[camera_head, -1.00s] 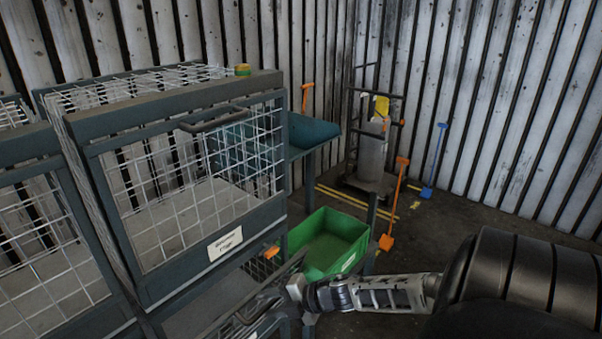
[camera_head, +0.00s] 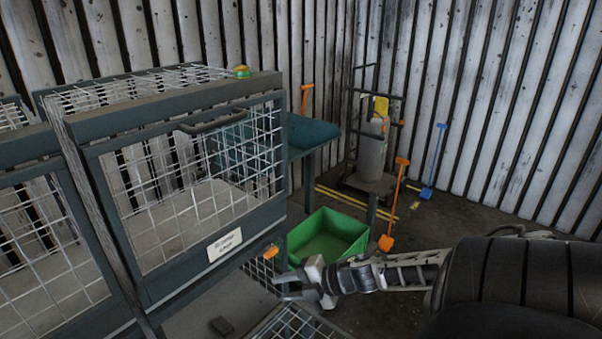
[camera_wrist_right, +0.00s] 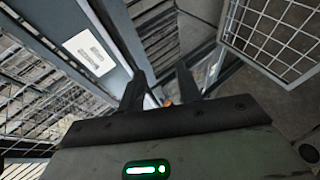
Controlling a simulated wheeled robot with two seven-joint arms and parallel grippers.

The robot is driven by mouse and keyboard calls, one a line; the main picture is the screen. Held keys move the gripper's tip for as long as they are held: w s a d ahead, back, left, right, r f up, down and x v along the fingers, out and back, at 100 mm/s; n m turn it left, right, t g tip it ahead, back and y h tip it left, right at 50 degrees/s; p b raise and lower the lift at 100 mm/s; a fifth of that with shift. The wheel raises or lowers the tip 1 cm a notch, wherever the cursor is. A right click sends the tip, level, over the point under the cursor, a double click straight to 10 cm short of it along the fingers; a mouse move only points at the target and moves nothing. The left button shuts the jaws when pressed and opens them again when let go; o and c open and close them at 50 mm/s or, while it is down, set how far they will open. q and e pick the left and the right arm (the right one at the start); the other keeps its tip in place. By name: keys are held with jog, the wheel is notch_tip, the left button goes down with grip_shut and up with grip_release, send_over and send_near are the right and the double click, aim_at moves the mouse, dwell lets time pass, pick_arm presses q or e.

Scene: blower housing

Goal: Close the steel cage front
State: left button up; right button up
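A steel cage with dark green frame and white wire mesh (camera_head: 180,200) stands at left; its upper front is shut, with a handle and a white label (camera_head: 224,244). The label also shows in the wrist view (camera_wrist_right: 90,52). Below it a compartment stands open, with a mesh front panel (camera_head: 300,326) tilted outward at the bottom edge, mostly cut off. A mesh panel shows at upper right in the wrist view (camera_wrist_right: 275,35). My right gripper (camera_head: 283,287) is open and empty, above that panel; its fingers are apart in the wrist view (camera_wrist_right: 160,88). My left gripper is out of view.
An orange tag (camera_head: 271,252) is at the cage's lower right corner. A green bin (camera_head: 328,238) stands close behind my right gripper. A blue-green table (camera_head: 312,135), a trolley with a cylinder (camera_head: 371,155) and shovels stand farther back.

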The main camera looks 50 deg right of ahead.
jog(key=shift+s+d+r, duration=0.3)
jog(key=shift+s+r, duration=0.1)
jog(key=shift+r, duration=0.35)
jog(key=shift+s+d+r, duration=0.35)
jog(key=shift+r, duration=0.35)
jog(key=shift+s+d+r, duration=0.3)
jog(key=shift+s+r, duration=0.1)
jog(key=shift+r, duration=0.35)
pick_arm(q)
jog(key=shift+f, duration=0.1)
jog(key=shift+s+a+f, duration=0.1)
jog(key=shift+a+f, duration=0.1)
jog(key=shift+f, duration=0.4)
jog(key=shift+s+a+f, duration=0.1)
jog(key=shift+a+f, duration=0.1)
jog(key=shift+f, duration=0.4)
pick_arm(e)
jog(key=v, duration=1.6)
